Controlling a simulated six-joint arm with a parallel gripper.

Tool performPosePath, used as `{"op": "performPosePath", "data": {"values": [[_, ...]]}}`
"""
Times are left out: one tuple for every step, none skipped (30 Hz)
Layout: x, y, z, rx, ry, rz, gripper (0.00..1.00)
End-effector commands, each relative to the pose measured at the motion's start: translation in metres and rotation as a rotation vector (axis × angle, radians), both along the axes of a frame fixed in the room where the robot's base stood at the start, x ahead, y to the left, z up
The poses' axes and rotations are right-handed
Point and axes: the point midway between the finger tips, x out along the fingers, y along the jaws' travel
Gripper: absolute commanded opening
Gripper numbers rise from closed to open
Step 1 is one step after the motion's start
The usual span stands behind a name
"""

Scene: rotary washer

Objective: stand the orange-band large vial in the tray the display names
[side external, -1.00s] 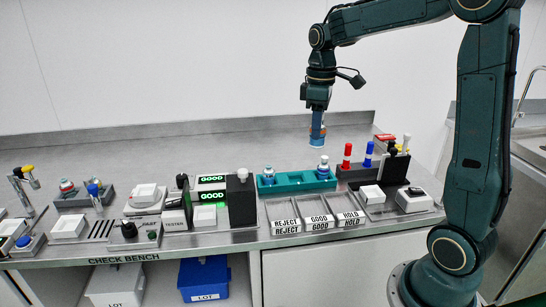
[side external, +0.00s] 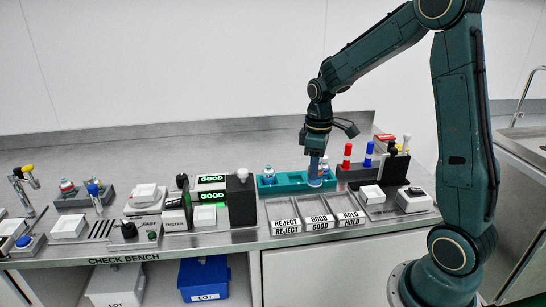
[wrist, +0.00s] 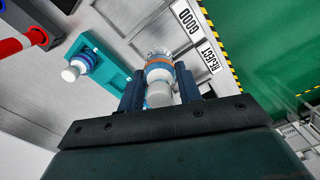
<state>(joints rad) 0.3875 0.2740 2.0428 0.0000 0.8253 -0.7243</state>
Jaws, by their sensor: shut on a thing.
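My gripper (side external: 316,182) is low at the right end of the teal rack (side external: 292,181). In the wrist view my gripper (wrist: 158,88) is shut on the orange-band large vial (wrist: 158,66), which has a white cap and blue and orange bands. The side view does not show whether its base touches the rack. The green-lit displays (side external: 212,181) read GOOD. The GOOD tray (side external: 315,212) stands between the REJECT tray (side external: 282,214) and the HOLD tray (side external: 347,208), in front of the rack. These trays look empty.
Another white-and-blue vial (wrist: 76,66) stands in the rack's left part. Red and blue markers (side external: 347,156) stand in a dark holder at right. A black tester block with a white knob (side external: 242,200) stands left of the trays.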

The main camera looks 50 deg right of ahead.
Motion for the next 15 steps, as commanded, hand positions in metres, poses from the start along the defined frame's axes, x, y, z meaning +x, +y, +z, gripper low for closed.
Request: {"op": "performPosePath", "data": {"values": [[0.0,0.0,-0.011,0.002,0.004,0.0,0.08],[-0.001,0.0,-0.016,0.002,0.005,0.0,0.08],[-0.001,0.0,-0.022,0.002,0.005,0.0,0.08],[0.0,0.0,-0.026,0.002,0.004,0.0,0.08],[0.0,0.0,-0.029,0.001,0.003,0.0,0.08],[0.0,0.0,-0.034,0.001,0.003,0.0,0.08],[0.0,0.0,-0.036,0.001,0.001,0.0,0.08],[0.0,0.0,-0.038,0.001,0.001,0.0,0.08],[0.0,0.0,-0.04,0.001,0.001,0.0,0.08],[0.0,0.0,-0.041,0.001,0.001,0.0,0.08],[0.0,0.0,-0.042,0.0,0.0,0.0,0.08],[0.0,0.0,-0.042,0.0,0.0,0.0,0.08],[0.0,0.0,-0.042,0.0,0.0,0.0,0.08],[0.0,0.0,-0.042,-0.001,-0.001,0.0,0.08],[0.0,0.0,-0.043,-0.001,-0.001,0.0,0.08]]}}
